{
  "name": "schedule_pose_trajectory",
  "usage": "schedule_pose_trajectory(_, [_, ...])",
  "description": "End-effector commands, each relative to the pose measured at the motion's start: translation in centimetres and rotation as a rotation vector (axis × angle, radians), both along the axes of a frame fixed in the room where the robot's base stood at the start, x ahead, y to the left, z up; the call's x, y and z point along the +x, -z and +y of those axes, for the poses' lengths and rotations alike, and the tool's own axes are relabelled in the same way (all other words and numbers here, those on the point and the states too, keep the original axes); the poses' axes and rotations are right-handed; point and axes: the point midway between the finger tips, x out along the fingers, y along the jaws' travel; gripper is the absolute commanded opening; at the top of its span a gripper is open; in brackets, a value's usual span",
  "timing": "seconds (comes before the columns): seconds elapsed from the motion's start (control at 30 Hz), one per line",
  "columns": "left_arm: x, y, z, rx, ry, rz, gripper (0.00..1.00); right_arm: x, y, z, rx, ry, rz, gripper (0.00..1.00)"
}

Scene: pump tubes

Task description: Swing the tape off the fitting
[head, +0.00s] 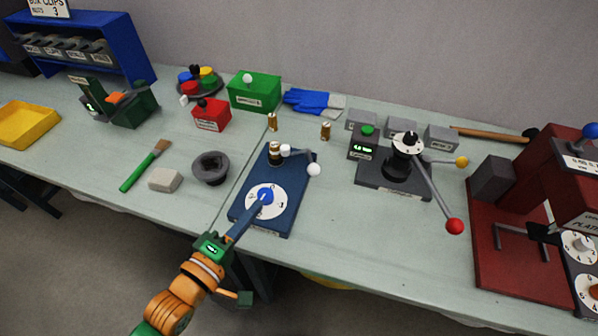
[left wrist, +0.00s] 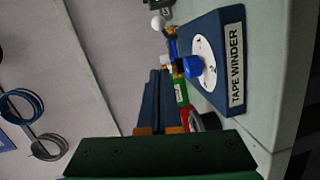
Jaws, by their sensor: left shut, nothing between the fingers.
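The tape winder (head: 280,219) is a blue base with a white dial (head: 256,209) and a blue knob (head: 266,196) at its front. A dark and brass fitting (head: 275,155) stands at its back. Beside the fitting is a white ball (head: 285,149), joined to a dark blue arm (head: 301,154) that reaches right to a white knob (head: 314,170). My left gripper (head: 260,202) is shut and empty, its tips overlapping the dial by the blue knob; contact is unclear. The left wrist view also shows the fingers (left wrist: 158,74), blue knob (left wrist: 194,66) and label "TAPE WINDER" (left wrist: 236,64). My right gripper is out of view.
Two brass pieces (head: 272,122) (head: 325,131) stand behind. A grey device with a red-balled lever (head: 454,226) is right. The table is clear between winder and device.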

Motion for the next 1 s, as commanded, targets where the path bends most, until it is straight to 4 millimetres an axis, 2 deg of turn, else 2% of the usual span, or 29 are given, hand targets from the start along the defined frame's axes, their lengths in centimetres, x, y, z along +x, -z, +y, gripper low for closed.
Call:
schedule_pose_trajectory(0.17, [1.0, 0.1, -0.4, 0.000, -0.003, -0.003, 0.00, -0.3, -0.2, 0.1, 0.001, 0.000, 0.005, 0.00])
schedule_pose_trajectory(0.6, [9.1, 1.2, -5.0, 0.001, 0.000, -0.003, 0.00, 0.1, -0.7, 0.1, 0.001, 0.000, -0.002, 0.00])
schedule_pose_trajectory(0.8, [9.6, 1.8, -7.8, -0.002, 0.000, 0.001, 0.00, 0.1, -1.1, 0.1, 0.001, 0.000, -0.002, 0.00])
schedule_pose_trajectory(1.0, [9.8, 2.0, -8.6, 0.001, 0.000, 0.000, 0.00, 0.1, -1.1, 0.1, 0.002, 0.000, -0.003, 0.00])
